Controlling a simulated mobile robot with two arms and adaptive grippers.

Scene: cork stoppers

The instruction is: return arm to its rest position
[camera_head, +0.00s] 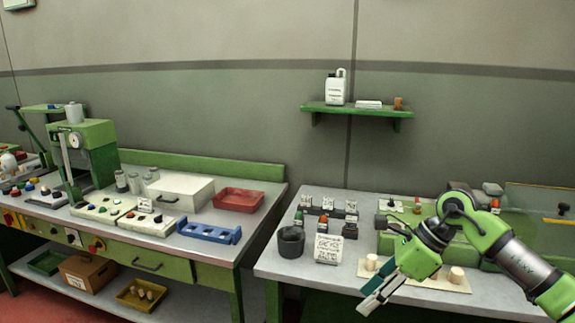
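My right arm comes in from the right over the right table. Its green gripper (367,298) points down and left, past the table's front edge. Its two fingers look apart, with nothing seen between them. Pale cork stoppers stand on a beige board (428,284) behind the gripper: one at the left (372,262) and one at the right (456,275). The gripper and wrist hide part of the board. My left gripper is not in view.
The right table (290,266) holds a dark cup (291,242), a written sign (328,248) and small bottles behind it. A green machine stands behind my arm. A wall shelf (357,109) is above. The left bench carries a red tray (239,200) and a blue rack (209,232).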

